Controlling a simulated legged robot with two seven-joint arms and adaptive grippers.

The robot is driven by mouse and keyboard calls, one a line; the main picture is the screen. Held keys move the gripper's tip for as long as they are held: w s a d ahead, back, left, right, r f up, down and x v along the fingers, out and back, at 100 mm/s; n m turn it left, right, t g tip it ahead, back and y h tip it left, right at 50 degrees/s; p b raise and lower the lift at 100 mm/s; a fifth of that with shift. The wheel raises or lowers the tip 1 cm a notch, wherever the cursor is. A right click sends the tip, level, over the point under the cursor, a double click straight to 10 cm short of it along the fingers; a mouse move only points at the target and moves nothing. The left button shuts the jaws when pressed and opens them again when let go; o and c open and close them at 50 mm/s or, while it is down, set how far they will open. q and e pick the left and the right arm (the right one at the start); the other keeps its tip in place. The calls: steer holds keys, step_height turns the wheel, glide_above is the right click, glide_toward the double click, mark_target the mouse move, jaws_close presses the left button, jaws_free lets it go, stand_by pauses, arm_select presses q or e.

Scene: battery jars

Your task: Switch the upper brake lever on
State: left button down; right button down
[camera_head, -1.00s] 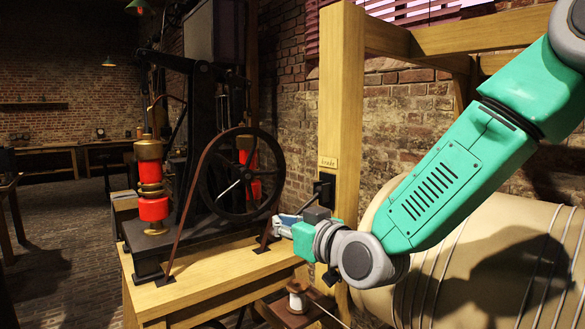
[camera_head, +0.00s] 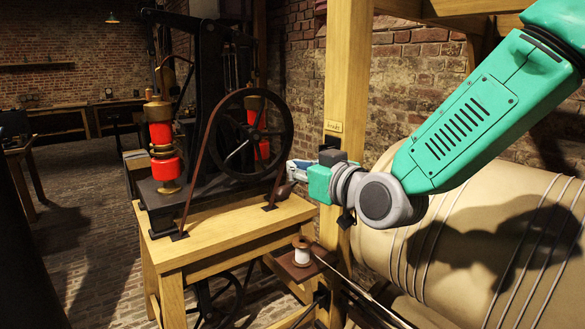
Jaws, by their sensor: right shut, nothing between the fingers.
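A small label (camera_head: 333,126) is fixed to the wooden post (camera_head: 347,80); its word is too small to read surely. Below it a dark block (camera_head: 331,157) sits on the post, partly behind my right gripper. I cannot clearly make out the upper brake lever; it may be this dark part or hidden by the gripper. My right gripper (camera_head: 293,169) is shut and empty, its fingers pointing left, just in front of the block. I cannot tell whether it touches anything. My left gripper is out of view.
A machine with a black flywheel (camera_head: 241,135) and red coils (camera_head: 162,136) stands on a wooden table (camera_head: 215,232) left of the gripper. A spool (camera_head: 301,251) sits on a small shelf below. A large wire-wound cream drum (camera_head: 480,235) lies at right, under my arm.

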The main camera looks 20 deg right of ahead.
steer(key=v, duration=0.7)
steer(key=shift+s+d+b, duration=0.15)
steer(key=shift+s+b, duration=0.15)
steer(key=shift+b, duration=0.1)
steer(key=shift+f, duration=0.15)
steer(key=s+d+f+m+g+h+b, duration=0.1)
steer(key=s+f+g, duration=0.2)
steer(key=f, duration=0.8)
steer(key=s+d+f+m+g+h+b, duration=0.1)
steer(key=s+f+g, duration=0.15)
steer(key=f, duration=0.85)
steer(key=s+d+f+m+g+h+b, duration=0.1)
steer(key=s+d+f+g, duration=0.15)
steer(key=f, duration=0.95)
steer(key=s+d+f+g+h+b, duration=0.1)
steer(key=s+d+f+g, duration=0.1)
steer(key=s+f, duration=0.7)
steer(key=s+d+f+m+g+h+b, duration=0.1)
steer(key=s+f+g, duration=0.4)
steer(key=s+f, duration=0.5)
steer(key=s+d, duration=0.1)
steer(key=s, duration=0.3)
steer(key=shift+g+h, duration=0.3)
steer(key=shift+h, duration=0.1)
